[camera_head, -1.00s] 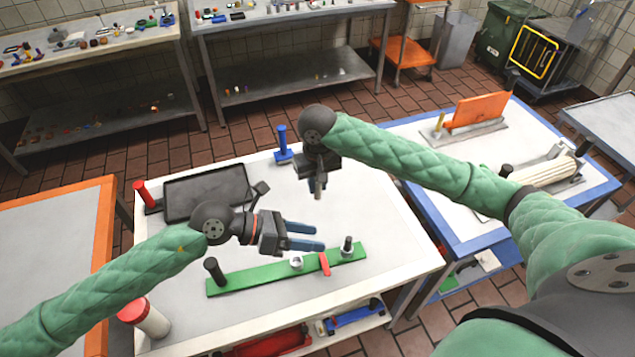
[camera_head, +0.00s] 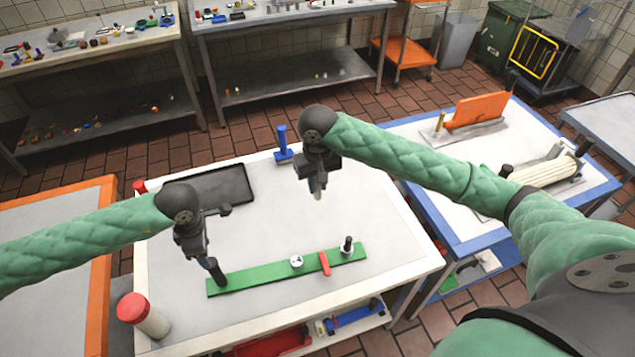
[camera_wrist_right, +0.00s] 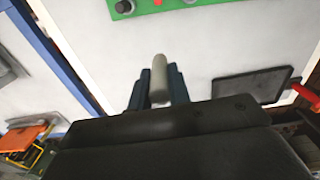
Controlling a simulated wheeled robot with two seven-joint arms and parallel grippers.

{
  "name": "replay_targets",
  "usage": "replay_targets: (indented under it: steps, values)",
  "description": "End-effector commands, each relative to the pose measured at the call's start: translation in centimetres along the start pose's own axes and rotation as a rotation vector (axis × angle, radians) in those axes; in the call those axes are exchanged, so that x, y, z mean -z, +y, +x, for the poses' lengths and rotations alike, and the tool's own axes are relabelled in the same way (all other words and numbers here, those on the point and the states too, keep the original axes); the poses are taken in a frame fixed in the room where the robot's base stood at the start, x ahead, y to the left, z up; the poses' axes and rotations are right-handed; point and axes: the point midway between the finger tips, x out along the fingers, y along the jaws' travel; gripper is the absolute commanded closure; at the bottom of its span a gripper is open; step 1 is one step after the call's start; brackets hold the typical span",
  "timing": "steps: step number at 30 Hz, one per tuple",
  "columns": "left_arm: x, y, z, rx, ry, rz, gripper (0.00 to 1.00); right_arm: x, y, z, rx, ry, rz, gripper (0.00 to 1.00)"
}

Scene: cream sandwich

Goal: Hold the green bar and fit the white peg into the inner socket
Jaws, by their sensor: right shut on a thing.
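The green bar (camera_head: 265,274) lies on the white table, with a black upright handle (camera_head: 216,272) at its left end. A white round socket (camera_head: 296,262) is near its middle, a red piece (camera_head: 324,263) beside it, and a second socket with a black post (camera_head: 346,247) near the right end. My right gripper (camera_head: 317,188) is shut on the pale peg (camera_wrist_right: 159,82), which points down above the table, behind and apart from the bar. My left gripper (camera_head: 208,256) points down at the black handle; its fingertips are largely hidden, so its grip is unclear.
A black tray (camera_head: 222,186) lies at the back left of the table. A blue post (camera_head: 283,145) stands at the back edge. A red-capped white jar (camera_head: 143,313) stands front left. The table between peg and bar is clear.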

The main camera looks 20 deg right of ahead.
Motion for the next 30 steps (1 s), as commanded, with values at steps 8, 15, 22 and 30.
replay_targets:
  steps: [8,15,22,30]
  values:
    - [0.0,-0.1,2.4,0.002,0.003,0.001,0.47,0.0,0.0,0.4,0.0,0.0,0.0,1.0]
    - [0.0,0.0,5.2,0.0,0.001,0.001,0.47,0.0,0.0,1.0,0.0,0.0,0.0,1.0]
    - [0.0,0.0,8.0,0.001,0.001,0.001,0.47,0.0,0.0,1.6,0.0,0.0,0.0,1.0]
    - [0.0,-0.1,10.8,0.001,0.001,0.001,0.47,0.0,0.0,2.2,0.0,0.0,0.0,1.0]
